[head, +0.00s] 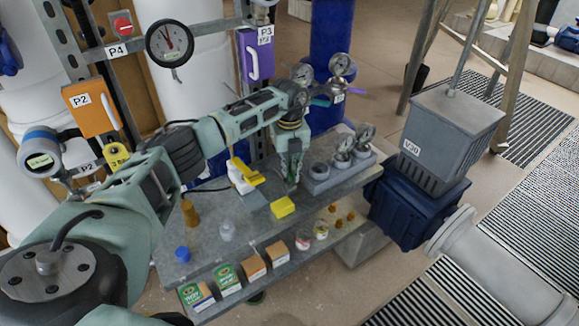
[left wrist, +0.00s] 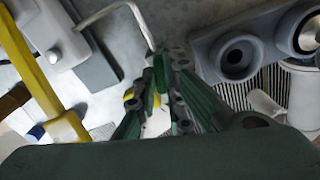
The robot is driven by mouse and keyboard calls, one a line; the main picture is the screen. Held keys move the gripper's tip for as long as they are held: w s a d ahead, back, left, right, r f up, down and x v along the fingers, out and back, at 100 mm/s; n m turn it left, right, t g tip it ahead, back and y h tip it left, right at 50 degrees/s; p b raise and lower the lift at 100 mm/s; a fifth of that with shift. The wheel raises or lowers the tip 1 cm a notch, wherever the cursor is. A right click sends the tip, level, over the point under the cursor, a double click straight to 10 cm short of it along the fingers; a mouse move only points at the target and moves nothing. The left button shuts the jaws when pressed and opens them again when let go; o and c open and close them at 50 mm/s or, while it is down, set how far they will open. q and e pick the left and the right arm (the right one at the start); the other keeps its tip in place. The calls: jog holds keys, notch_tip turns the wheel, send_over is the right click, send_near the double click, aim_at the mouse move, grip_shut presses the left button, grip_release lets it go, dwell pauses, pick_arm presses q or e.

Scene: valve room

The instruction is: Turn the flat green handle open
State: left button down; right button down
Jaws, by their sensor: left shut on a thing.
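My left gripper (head: 291,186) points down over the grey bench (head: 215,262), right of a white fitting (head: 240,177) with a yellow lever (head: 252,178). In the left wrist view my left gripper (left wrist: 159,88) is closed on a small green piece (left wrist: 158,72). A thin bent metal rod (left wrist: 140,22) runs from the white fitting's side to this piece. I cannot tell whether the piece is the flat green handle. A blue-green lever (head: 320,101) sticks out by the gauges at the back, beside my wrist. My right gripper is not in view.
A grey block with round sockets (head: 320,181) stands close right of my left gripper. A yellow block (head: 283,207) lies in front. Small boxes line the bench's front edge. A purple lever (head: 355,91) sits by the gauges.

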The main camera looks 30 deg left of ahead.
aim_at(290, 170)
pick_arm(q)
jog(key=shift+w+r+n+p, duration=0.1)
jog(key=shift+n+p, duration=0.25)
jog(key=shift+n, duration=1.35)
jog(key=c, duration=1.8)
grip_release()
jog(key=shift+c, duration=0.2)
notch_tip(290, 170, up, 12)
